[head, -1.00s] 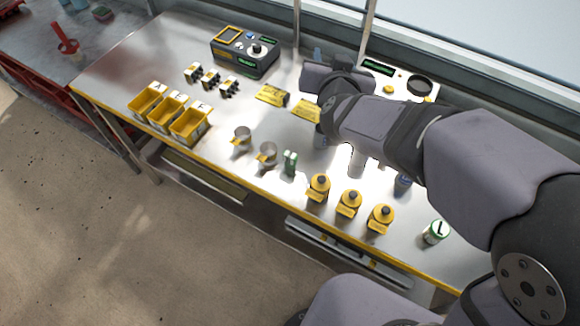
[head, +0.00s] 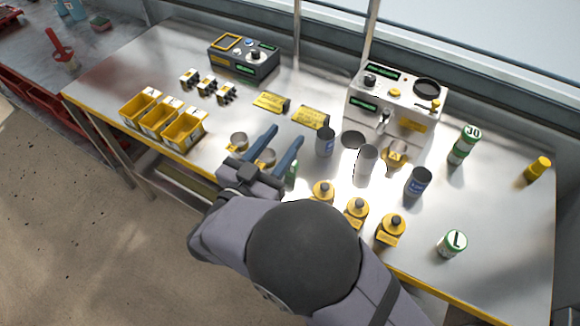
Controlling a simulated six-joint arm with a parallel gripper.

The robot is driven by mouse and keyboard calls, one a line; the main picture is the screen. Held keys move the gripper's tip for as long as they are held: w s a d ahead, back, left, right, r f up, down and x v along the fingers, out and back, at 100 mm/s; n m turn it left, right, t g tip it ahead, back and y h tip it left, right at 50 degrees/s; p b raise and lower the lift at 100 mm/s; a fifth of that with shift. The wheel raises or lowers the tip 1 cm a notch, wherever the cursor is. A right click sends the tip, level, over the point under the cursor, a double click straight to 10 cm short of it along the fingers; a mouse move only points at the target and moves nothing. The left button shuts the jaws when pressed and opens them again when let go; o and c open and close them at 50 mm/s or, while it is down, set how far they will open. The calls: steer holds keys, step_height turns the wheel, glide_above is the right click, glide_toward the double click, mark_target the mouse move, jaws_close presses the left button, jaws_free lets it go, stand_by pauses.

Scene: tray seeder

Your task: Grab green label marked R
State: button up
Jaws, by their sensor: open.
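My gripper (head: 287,134) is open, its two blue fingers spread and pointing toward the back of the bench. It is over the area of the small metal cups (head: 238,141), and the fingers partly cover them. A small green item (head: 291,171) stands just right of the right finger, partly hidden by my gripper; I cannot read any letter on it. A white and green can marked L (head: 452,243) stands at the front right. A green and white can marked 30 (head: 464,145) stands farther back. No letter R is readable.
Yellow bottles (head: 356,212) stand along the front edge, right of my gripper. Yellow bins (head: 183,131) are at the left. A dark control box (head: 243,60) and a white machine (head: 395,105) are at the back.

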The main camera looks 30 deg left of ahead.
mark_target(290, 169)
step_height(290, 169, down, 12)
steer(key=shift+r, duration=0.1)
steer(key=shift+w+p, duration=0.3)
steer(key=shift+w, duration=0.5)
steer(key=shift+w+f+p, duration=0.2)
steer(key=shift+w+p, duration=0.35)
steer(key=shift+w, duration=0.9)
steer(key=shift+w+f+p, duration=0.15)
steer(key=shift+w+p, duration=0.35)
steer(key=shift+w, duration=0.95)
steer(key=c, duration=0.8)
